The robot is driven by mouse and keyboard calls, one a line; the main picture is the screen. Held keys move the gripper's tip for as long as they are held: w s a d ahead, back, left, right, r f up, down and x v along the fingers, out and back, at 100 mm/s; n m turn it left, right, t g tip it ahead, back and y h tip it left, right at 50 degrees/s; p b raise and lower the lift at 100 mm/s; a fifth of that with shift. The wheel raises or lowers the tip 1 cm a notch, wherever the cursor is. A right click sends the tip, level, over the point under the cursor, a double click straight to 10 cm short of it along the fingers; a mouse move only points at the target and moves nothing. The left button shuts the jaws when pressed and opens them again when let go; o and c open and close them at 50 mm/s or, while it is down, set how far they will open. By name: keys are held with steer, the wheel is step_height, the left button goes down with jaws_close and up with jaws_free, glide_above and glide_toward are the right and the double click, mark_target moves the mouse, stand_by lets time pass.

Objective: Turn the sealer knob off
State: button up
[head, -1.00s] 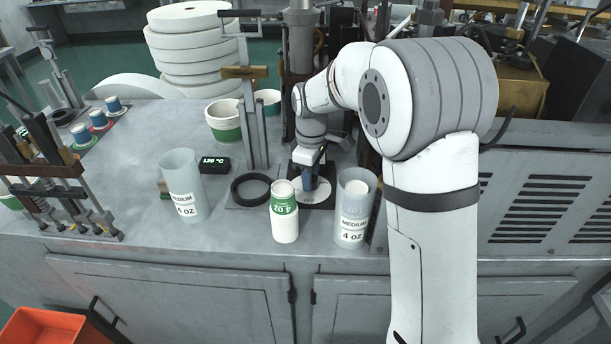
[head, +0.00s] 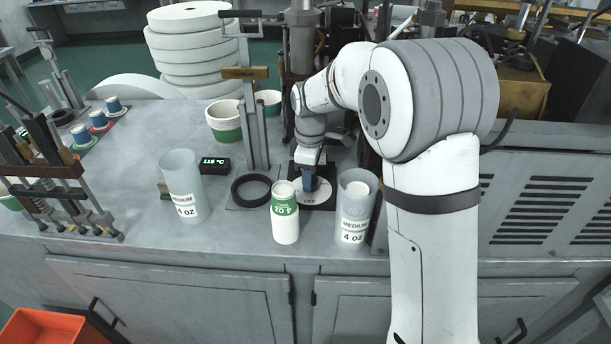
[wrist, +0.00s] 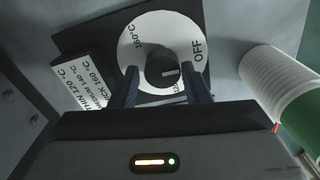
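The sealer knob is a dark round knob (wrist: 163,72) in the middle of a white dial. The dial (wrist: 150,28) carries the marks OFF and 160 °C; OFF is on its right side in the wrist view. A pale line on the knob points right, roughly towards OFF. My gripper (wrist: 164,78) reaches down over the dial, one dark finger on each side of the knob. A narrow gap seems to show between fingers and knob. In the head view my gripper (head: 310,184) stands over the dial (head: 313,198), hiding the knob.
A black temperature display (head: 214,165) with green digits stands left of the dial. A paper cup stack with a green band (head: 285,225) and a clear MEDIUM 4 OZ tube (head: 353,215) stand close in front. A label plate (wrist: 82,82) lies beside the dial.

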steer(key=shift+o, duration=1.4)
steer(key=shift+s+d+f, duration=0.1)
step_height(320, 180, up, 8)
steer(key=shift+f+b, duration=0.1)
steer(key=shift+b, duration=0.2)
